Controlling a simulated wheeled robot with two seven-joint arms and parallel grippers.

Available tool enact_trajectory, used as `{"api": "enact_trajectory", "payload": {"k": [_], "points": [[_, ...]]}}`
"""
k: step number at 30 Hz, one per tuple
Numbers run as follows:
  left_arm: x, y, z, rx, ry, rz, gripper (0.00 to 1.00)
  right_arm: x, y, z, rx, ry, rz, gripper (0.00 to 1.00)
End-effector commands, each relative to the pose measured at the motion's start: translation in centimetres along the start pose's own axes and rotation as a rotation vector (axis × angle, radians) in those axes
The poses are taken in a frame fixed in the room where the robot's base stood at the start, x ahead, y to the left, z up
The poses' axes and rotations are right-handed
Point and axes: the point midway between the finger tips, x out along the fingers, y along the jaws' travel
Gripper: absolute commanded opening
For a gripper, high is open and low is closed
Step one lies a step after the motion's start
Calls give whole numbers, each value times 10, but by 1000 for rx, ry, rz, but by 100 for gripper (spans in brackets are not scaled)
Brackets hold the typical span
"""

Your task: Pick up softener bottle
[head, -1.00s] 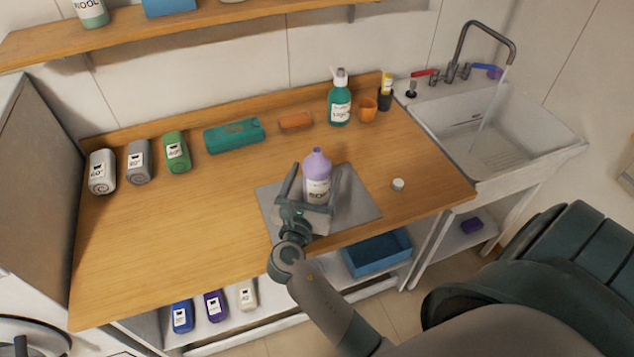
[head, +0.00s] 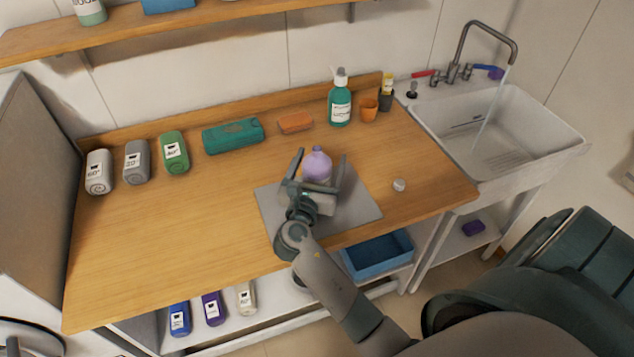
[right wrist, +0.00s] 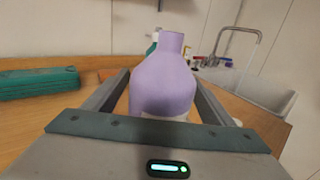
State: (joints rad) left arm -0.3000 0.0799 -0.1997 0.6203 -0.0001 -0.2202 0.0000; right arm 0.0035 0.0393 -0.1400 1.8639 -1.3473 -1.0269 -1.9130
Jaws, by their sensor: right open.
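The softener bottle (head: 316,163) is lilac and stands upright, without a cap, on a grey mat (head: 362,208) on the wooden counter. My right gripper (head: 321,160) is open around it, one finger on each side. In the right wrist view the bottle (right wrist: 165,85) fills the middle between the two fingers, and its lower part is hidden by the gripper body. A small white cap (head: 399,185) lies on the counter to the right of the mat. My left gripper is not in view.
A teal pump bottle (head: 339,103) and an orange cup (head: 368,109) stand at the back right. The sink (head: 500,130) has running water. The front left counter is clear.

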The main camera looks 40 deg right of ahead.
Motion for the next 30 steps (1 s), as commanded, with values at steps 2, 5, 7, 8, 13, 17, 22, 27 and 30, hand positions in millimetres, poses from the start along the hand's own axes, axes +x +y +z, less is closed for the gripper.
{"api": "enact_trajectory", "payload": {"k": [2, 5, 7, 8, 13, 17, 22, 27, 30], "points": [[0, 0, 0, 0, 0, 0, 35, 0, 0, 0, 0, 0, 0, 77], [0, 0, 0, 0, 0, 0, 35, 0, 0, 0, 0, 0, 0, 77], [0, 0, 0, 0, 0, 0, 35, 0, 0, 0, 0, 0, 0, 77], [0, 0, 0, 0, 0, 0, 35, 0, 0, 0, 0, 0, 0, 77], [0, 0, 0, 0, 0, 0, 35, 0, 0, 0, 0, 0, 0, 58], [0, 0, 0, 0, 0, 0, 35, -1, 0, 0, 0, 0, 0, 32], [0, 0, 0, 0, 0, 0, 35, -1, 0, 0, 0, 0, 0, 32], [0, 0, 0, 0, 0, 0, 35, 0, 0, 2, 1, 0, 0, 32], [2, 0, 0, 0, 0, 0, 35, 0, 0, 7, 3, 0, -1, 32]]}}
